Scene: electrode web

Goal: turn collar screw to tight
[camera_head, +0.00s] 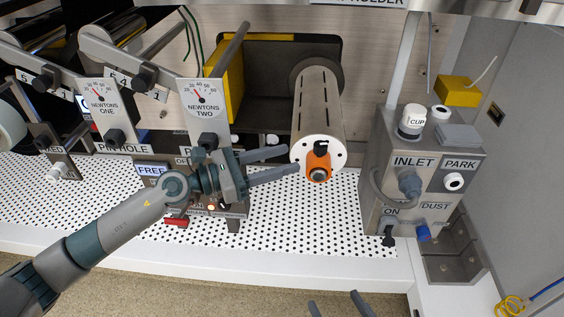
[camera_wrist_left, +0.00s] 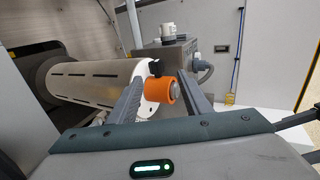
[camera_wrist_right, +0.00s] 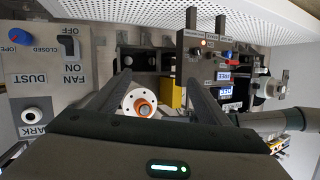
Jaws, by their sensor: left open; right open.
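The collar screw appears to be the small black knob (camera_head: 321,148) above the orange collar (camera_head: 316,172) on the front end of the slotted roller (camera_head: 318,105). In the left wrist view a black part (camera_wrist_left: 154,67) shows just behind the orange collar (camera_wrist_left: 159,91). My left gripper (camera_head: 292,160) is open, its fingertips just left of the collar in the head view. In its wrist view the collar shows between the fingers, with no clear contact. My right gripper (camera_head: 336,302) is open and empty at the bottom edge, well short of the roller. The right wrist view shows the collar (camera_wrist_right: 146,109) upside down and distant.
A grey box (camera_head: 412,177) with INLET, PARK and DUST labels stands right of the roller. Two gauges, NEWTONS ONE (camera_head: 101,101) and NEWTONS TWO (camera_head: 202,97), stand left. A FREE label (camera_head: 152,170) lies behind my left arm. The perforated table (camera_head: 310,235) in front is clear.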

